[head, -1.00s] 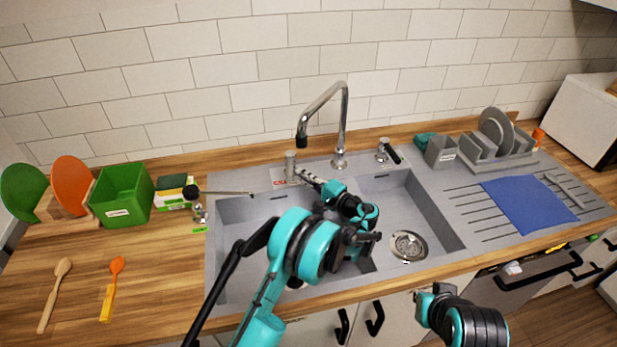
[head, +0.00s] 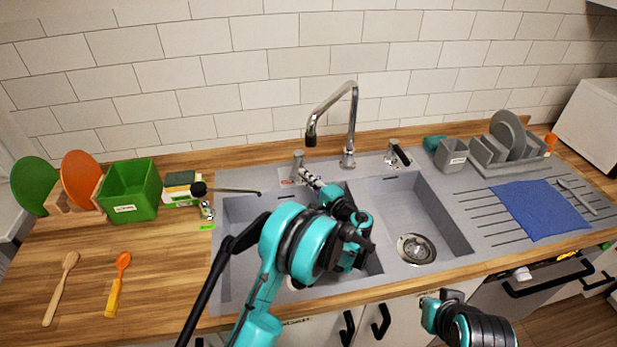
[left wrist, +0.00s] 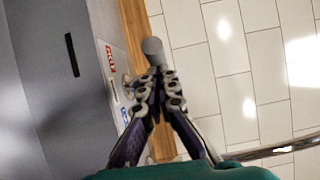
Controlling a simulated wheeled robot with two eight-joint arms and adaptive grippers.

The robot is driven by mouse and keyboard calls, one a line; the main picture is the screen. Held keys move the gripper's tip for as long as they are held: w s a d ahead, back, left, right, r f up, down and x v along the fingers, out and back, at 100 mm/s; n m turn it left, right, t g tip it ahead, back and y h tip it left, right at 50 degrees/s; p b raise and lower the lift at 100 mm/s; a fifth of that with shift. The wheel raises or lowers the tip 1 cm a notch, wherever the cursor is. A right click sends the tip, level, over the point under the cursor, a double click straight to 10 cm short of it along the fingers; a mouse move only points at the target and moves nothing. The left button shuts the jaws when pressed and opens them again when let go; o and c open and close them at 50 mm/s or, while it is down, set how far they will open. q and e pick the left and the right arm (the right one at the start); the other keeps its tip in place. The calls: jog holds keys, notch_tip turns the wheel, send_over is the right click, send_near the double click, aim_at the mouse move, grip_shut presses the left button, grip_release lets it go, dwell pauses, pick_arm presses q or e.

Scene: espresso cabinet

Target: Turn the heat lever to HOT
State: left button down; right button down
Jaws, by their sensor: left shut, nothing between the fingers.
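The heat lever (head: 298,160) is a short silver post behind the left basin, on a pale plate. In the left wrist view its rounded grey end (left wrist: 152,48) shows just beyond my fingertips. A red mark (left wrist: 110,60) and a blue mark (left wrist: 124,116) are on the plate beside it. My left gripper (head: 304,173) is shut and empty, with its tips close to the lever. It also shows in the left wrist view (left wrist: 155,76). I cannot tell whether the tips touch the lever.
The tall chrome faucet (head: 350,125) stands just right of the lever. A soap dispenser (head: 396,153) is farther right. A black-ended rod (head: 228,191) reaches over the left basin's back edge. The tiled wall (head: 270,95) is close behind.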

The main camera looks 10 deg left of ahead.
aim_at(294, 179)
pick_arm(q)
jog(key=shift+s+a+b, duration=0.25)
jog(key=shift+a+b, duration=0.15)
jog(key=shift+a, duration=0.45)
jog(key=shift+s+a+b, duration=0.2)
jog(key=shift+a+b, duration=0.15)
jog(key=shift+a, duration=0.6)
